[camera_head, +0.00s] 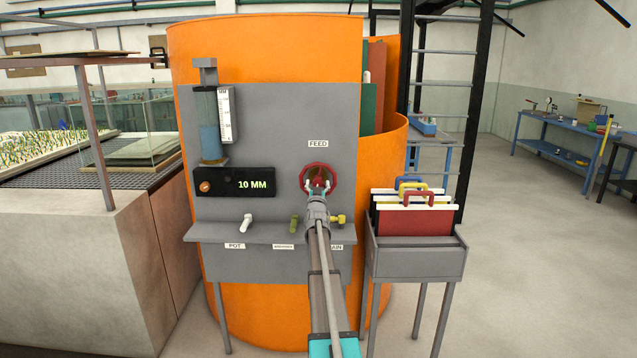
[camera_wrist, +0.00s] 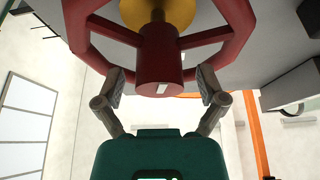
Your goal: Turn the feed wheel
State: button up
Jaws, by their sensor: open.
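The feed wheel (camera_head: 330,174) is a red handwheel on the grey panel, below the FEED label (camera_head: 318,144). In the wrist view its red rim (camera_wrist: 240,30), spokes and round hub (camera_wrist: 158,68) fill the top, with a yellow part behind. My gripper (camera_head: 319,189) is in front of the wheel. The wrist view shows my gripper (camera_wrist: 161,90) open, one finger on each side of the hub. Gaps show between the fingers and the hub; I cannot tell whether the fingers touch the rim. My gripper hides part of the wheel in the head view.
A ledge (camera_head: 215,232) below the wheel carries a white tap (camera_head: 245,223), a green tap (camera_head: 294,224) and a yellow tap (camera_head: 338,219). A display (camera_head: 250,184) reads 10 MM. A rack (camera_head: 417,258) with coloured handled plates stands right. Open floor lies farther right.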

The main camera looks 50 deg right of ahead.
jog(key=shift+d, duration=0.1)
grip_shut()
jog(key=shift+d, duration=0.1)
dwell(0.4)
